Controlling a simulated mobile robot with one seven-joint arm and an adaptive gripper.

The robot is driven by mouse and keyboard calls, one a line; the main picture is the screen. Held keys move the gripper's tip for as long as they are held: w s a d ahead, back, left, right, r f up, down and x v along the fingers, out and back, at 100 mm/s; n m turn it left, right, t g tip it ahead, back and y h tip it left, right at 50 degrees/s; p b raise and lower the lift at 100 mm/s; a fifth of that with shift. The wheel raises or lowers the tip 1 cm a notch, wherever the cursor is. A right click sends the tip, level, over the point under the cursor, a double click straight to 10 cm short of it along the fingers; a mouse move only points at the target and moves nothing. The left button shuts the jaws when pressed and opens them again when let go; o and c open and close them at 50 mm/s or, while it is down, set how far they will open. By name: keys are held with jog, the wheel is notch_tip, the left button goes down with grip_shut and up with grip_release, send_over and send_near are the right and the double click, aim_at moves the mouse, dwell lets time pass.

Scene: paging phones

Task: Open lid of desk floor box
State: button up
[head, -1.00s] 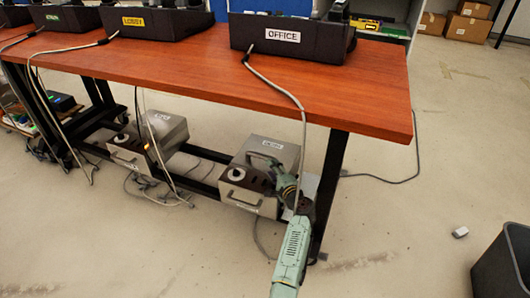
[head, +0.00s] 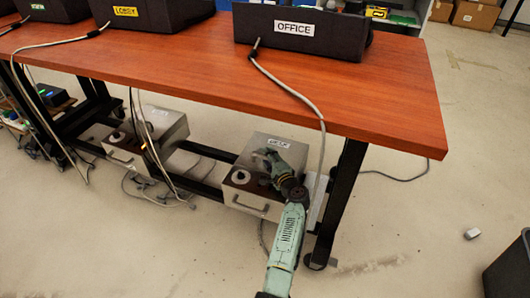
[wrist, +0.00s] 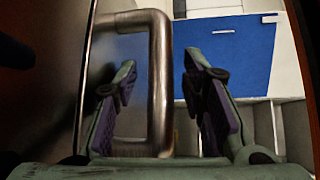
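The desk floor box (head: 243,196) is a grey metal box with a white label (head: 278,143), a front handle and a white round knob. It sits on the rack under the table's right end, and its lid looks shut. My gripper (head: 268,156) is at the box's top, partly covering it. In the wrist view, a metal bar handle (wrist: 160,85) stands beside a dark metal surface (wrist: 60,70). My gripper (wrist: 162,88) is open there, one finger on each side of the bar. Whether the fingers touch the bar cannot be told.
The wooden table (head: 260,85) overhangs the box, with a black table leg (head: 338,200) right of it. A grey cable (head: 315,110) hangs over the table edge near my arm. A second metal box (head: 150,140) stands left. The floor in front is mostly clear.

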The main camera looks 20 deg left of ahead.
jog(key=shift+w+a, duration=0.2)
jog(key=shift+w, duration=0.05)
jog(key=shift+c, duration=0.5)
grip_shut()
dwell(0.4)
